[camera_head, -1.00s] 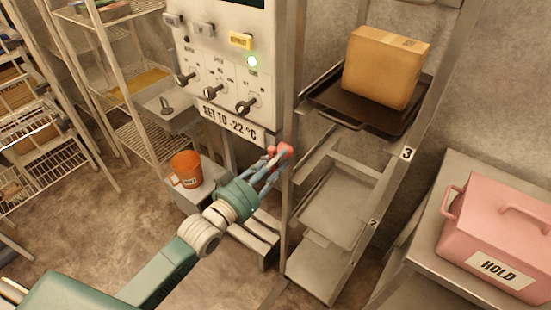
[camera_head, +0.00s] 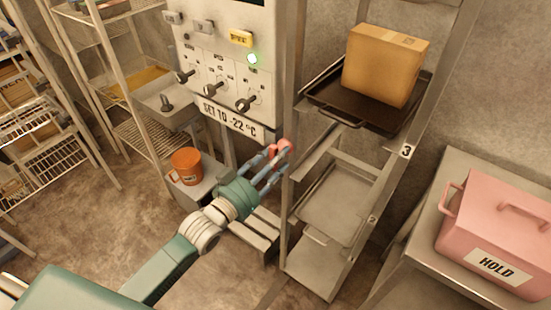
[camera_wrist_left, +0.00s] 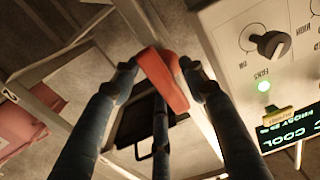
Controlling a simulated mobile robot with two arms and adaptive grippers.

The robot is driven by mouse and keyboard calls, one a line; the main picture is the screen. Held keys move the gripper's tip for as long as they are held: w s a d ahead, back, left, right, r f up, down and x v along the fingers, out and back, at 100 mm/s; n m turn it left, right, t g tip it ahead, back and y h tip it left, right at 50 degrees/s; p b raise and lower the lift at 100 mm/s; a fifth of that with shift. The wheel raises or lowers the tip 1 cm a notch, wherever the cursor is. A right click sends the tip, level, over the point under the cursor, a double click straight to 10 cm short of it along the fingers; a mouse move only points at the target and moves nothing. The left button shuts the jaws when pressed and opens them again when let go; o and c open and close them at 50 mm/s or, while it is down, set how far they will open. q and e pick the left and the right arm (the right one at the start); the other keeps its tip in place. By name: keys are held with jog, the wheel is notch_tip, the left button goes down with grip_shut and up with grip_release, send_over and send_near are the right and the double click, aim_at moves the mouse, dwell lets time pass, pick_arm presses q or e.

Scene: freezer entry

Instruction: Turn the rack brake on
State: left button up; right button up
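The rack (camera_head: 290,215) is a tall metal frame with shelves, right of centre in the head view. A red lever (camera_head: 286,145), which looks like the rack brake, sits at its left front post; it shows large and slanted in the left wrist view (camera_wrist_left: 165,80). My left gripper (camera_head: 279,153) is at the lever, its blue fingers pressed close along both sides of it, apparently touching; it also shows in the wrist view (camera_wrist_left: 160,68). A further finger lies below the lever, and the lever's mount is hidden. My right gripper is not in view.
A control panel (camera_head: 215,60) with knobs and a green light stands left of the rack. A cardboard box (camera_head: 385,65) sits on a dark tray (camera_head: 330,105) on the rack. An orange mug (camera_head: 187,167) is on a low stand. A pink HOLD box (camera_head: 500,220) is at right.

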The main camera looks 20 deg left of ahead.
pick_arm(q)
jog(key=v, duration=1.2)
jog(key=shift+r, duration=0.1)
jog(key=s+a+f+n+g+y, duration=0.1)
jog(key=s+a+f+g+y, duration=0.15)
jog(key=f, duration=0.95)
jog(key=s+a+f+g+y, duration=0.1)
jog(key=s+a+f+g, duration=0.15)
jog(key=f, duration=0.95)
jog(key=s+a+f+n+g+y, duration=0.1)
jog(key=s+a+f+g+y, duration=0.15)
jog(key=f, duration=0.95)
jog(key=s+f+g+b, duration=0.1)
jog(key=s+f+g, duration=0.3)
jog(key=s+f, duration=1)
jog(key=s+d+f+g, duration=0.2)
jog(key=s+f, duration=0.2)
jog(key=s, duration=0.4)
jog(key=s+d+f+g, duration=0.2)
jog(key=s+f, duration=0.3)
jog(key=s, duration=0.4)
jog(key=shift+d+f+b, duration=0.15)
jog(key=shift+f+b, duration=0.1)
jog(key=shift+b, duration=0.1)
jog(key=shift+s+g, duration=0.1)
jog(key=shift+g, duration=0.15)
